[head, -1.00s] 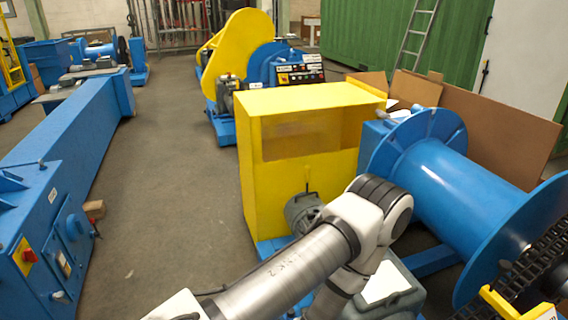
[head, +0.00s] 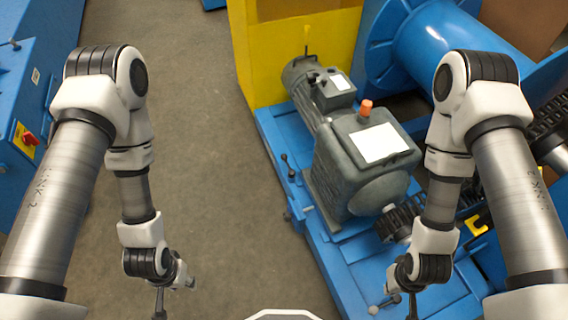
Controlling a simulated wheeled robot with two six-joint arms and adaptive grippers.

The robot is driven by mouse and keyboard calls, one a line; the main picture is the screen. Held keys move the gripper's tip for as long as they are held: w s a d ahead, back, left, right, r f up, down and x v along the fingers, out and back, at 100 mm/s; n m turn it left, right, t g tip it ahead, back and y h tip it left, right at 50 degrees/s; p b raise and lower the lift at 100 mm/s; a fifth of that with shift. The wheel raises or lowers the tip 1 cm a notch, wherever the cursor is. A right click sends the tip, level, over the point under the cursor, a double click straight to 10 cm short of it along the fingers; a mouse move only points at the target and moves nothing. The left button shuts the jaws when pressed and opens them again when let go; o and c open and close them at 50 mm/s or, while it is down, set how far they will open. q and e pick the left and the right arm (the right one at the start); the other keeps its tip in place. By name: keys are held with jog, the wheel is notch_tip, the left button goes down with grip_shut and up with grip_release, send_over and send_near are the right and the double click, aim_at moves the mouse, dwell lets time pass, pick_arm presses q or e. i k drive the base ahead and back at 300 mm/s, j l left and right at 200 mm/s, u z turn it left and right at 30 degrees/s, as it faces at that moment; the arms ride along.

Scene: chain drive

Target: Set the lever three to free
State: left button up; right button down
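Several small levers show in the head view. One dark lever (head: 286,164) stands on the left edge of the blue base, and another dark lever (head: 292,215) is on the same edge nearer to me. A thin lever (head: 306,42) rises by the motor. A pale ball-tipped handle (head: 375,309) lies close to my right gripper. I cannot tell which is lever three or how it is set. My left gripper (head: 160,303) hangs over the floor, apart from all levers. My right gripper (head: 411,305) is beside the base's near part. Both gripper tips are small and cut off by the lower edge.
A grey gearbox (head: 350,190) with an orange cap sits on the blue base (head: 340,262), in front of a yellow guard (head: 243,60). A blue drum (head: 450,35) and dark chain (head: 545,125) are at right. The floor (head: 215,150) is clear between the base and the blue cabinet (head: 20,120).

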aim_at(291, 172)
jog(key=i+j+z, duration=0.7)
jog(key=z, duration=0.15)
jog(key=i+j+z, duration=0.4)
jog(key=j, duration=0.15)
jog(key=k, duration=0.1)
